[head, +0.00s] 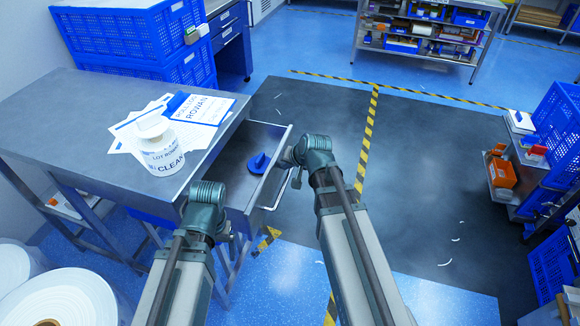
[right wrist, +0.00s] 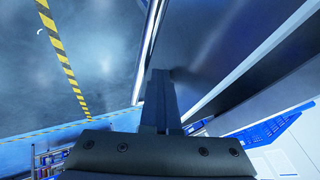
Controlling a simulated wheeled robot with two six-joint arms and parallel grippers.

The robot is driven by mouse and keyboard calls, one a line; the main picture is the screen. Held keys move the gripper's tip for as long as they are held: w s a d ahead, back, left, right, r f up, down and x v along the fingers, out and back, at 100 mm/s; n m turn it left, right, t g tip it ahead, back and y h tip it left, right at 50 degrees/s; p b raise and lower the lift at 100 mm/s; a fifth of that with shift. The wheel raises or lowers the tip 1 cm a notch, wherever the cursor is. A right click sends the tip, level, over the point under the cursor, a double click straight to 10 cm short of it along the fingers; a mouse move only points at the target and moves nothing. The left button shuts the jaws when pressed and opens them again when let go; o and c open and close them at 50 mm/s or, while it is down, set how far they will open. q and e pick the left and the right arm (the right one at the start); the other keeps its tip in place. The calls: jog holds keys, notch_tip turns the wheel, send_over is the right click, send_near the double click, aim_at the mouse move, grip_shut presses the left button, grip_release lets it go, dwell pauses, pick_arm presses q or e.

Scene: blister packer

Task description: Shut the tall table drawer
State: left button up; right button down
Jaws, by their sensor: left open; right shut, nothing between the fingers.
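The tall table (head: 75,100) stands at the left in the head view. Its grey metal drawer (head: 236,158) is pulled out to the right, with a blue object (head: 258,163) inside. My right gripper (head: 290,163) is shut and empty at the drawer's front panel, near its far end. In the right wrist view its closed fingers (right wrist: 158,100) reach towards the drawer's bright edge (right wrist: 150,38); I cannot tell whether they touch. My left gripper (head: 230,236) is open by the drawer's near side, its fingers mostly hidden behind its wrist.
Papers (head: 200,107) and a labelled white tub (head: 160,150) lie on the tabletop. Blue crates (head: 125,35) stand behind the table. White rolls (head: 65,300) are at the lower left. The dark floor mat (head: 330,115) right of the drawer is mostly clear. A rack (head: 525,185) stands at the right.

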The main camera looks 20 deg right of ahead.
send_over(238, 170)
jog(key=shift+s, duration=0.1)
jog(key=shift+r, duration=0.1)
jog(key=p+v, duration=0.8)
jog(key=v, duration=0.2)
dwell(0.4)
jog(key=s+n+g+h+p, duration=0.3)
jog(key=s+n+g, duration=0.4)
jog(key=s, duration=1.9)
jog(key=shift+a+f+n+h+p, duration=0.35)
jog(key=shift+a+f+n, duration=0.1)
jog(key=shift+n, duration=0.75)
